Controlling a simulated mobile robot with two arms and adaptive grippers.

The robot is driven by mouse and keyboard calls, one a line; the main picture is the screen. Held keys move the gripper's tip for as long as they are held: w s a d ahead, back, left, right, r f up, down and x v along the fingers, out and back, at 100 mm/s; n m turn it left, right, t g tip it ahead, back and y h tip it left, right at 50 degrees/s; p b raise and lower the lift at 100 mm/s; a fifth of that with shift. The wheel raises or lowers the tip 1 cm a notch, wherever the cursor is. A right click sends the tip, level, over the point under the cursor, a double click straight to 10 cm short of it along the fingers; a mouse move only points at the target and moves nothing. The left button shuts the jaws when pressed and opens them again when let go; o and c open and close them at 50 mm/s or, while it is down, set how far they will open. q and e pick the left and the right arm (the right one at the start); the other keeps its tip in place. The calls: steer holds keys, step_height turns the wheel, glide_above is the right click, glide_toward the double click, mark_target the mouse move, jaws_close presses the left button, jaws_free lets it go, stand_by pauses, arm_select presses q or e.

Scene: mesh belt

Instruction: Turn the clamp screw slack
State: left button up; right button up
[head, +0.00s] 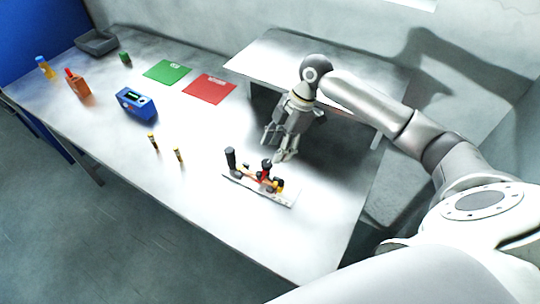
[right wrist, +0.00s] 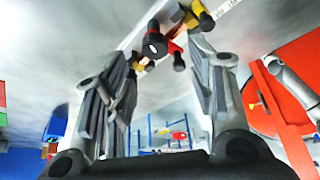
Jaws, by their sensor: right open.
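A pale fixture plate (head: 276,196) lies on the table in the middle right of the head view. On it are a black upright post (head: 231,158), a red clamp part with black ends (head: 266,170) and a yellow part (head: 278,184). Which piece is the clamp screw, I cannot tell for sure. My right gripper (head: 277,152) is open and empty, just behind the fixture with fingers pointing down. In the right wrist view, a round black knob (right wrist: 154,44) and red and yellow parts show near and between the open fingertips (right wrist: 165,48). My left gripper is out of view.
Two small dark-and-yellow pieces (head: 178,156) stand left of the fixture. A blue device (head: 136,104), a green mat (head: 167,72) and a red mat (head: 209,88) lie farther left and back. The table (head: 205,205) in front of the fixture is clear.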

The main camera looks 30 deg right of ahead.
mark_target(268, 161)
steer(key=x, duration=0.4)
steer(key=shift+w+f+p, duration=0.35)
steer(key=shift+w+p, duration=0.05)
steer(key=shift+w, duration=0.05)
steer(key=shift+a+f, duration=0.1)
steer(key=shift+f, duration=0.15)
steer(key=shift+s+a+f, duration=0.1)
steer(key=shift+f, duration=0.15)
steer(key=c, duration=1)
steer(key=shift+n+g, duration=0.4)
steer(key=shift+n, duration=0.7)
steer(key=shift+w+n+g+b, duration=0.25)
steer(key=shift+n+g+b, duration=0.25)
steer(key=shift+n, duration=0.6)
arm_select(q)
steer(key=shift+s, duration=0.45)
